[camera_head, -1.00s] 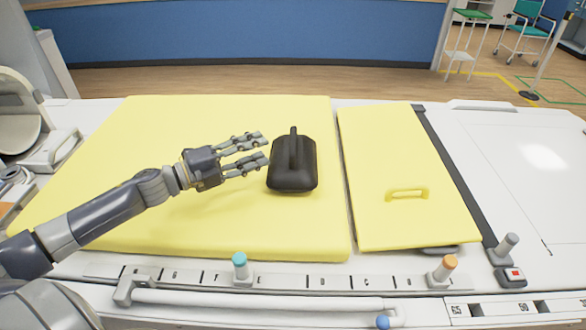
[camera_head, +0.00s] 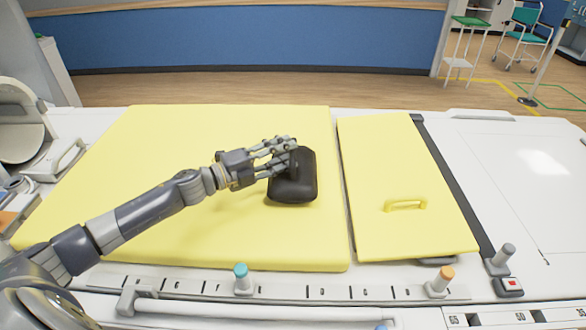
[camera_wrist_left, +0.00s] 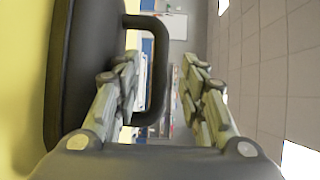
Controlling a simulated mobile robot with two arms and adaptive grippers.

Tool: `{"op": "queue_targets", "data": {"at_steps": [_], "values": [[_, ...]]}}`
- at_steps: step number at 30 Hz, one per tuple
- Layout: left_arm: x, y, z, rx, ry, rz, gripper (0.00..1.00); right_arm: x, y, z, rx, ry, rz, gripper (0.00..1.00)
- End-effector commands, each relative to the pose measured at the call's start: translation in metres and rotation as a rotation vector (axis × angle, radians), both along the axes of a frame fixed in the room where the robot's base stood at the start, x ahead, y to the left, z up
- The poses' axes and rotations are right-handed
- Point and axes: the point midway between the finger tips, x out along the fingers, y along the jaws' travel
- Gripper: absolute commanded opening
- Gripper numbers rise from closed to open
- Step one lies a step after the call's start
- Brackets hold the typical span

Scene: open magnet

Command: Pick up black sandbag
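The black sandbag (camera_head: 294,189) lies on the large yellow pad in the head view, near the pad's right edge. It has an upright loop handle on top. My left gripper (camera_head: 284,152) is at the sandbag's top, its fingers overlapping the handle. In the left wrist view the sandbag (camera_wrist_left: 80,70) is at the left, and its handle (camera_wrist_left: 157,75) reaches in between the two finger sets of my left gripper (camera_wrist_left: 160,85). The fingers are spread apart on either side of the handle. My right gripper is in neither view.
The large yellow pad (camera_head: 130,190) has bare room left of the sandbag. A smaller yellow panel (camera_head: 390,165) with a yellow handle lies to the right. Teal (camera_head: 241,277) and orange (camera_head: 442,279) knobs stand along the front rail.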

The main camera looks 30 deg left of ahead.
Motion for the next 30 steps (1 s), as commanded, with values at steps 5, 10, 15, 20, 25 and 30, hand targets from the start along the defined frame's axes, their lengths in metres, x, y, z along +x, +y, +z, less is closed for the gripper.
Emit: {"op": "queue_targets", "data": {"at_steps": [5, 10, 15, 20, 25, 30], "values": [[0.018, -0.011, 0.002, -0.001, -0.002, 0.001, 0.38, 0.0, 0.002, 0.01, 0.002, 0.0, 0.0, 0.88], [0.025, -0.015, 0.0, 0.0, 0.0, 0.001, 0.38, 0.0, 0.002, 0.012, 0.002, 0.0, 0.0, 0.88], [0.025, -0.015, -0.001, 0.001, 0.001, 0.0, 0.38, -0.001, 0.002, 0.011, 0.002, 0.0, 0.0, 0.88], [0.025, -0.015, -0.001, 0.001, 0.001, 0.0, 0.15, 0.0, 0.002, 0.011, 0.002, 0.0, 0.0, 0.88], [0.025, -0.015, -0.001, 0.0, 0.001, 0.0, 0.0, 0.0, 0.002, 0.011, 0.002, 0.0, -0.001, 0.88], [0.026, -0.016, 0.005, -0.003, -0.008, -0.001, 0.0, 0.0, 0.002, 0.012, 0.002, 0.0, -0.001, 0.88]]}}
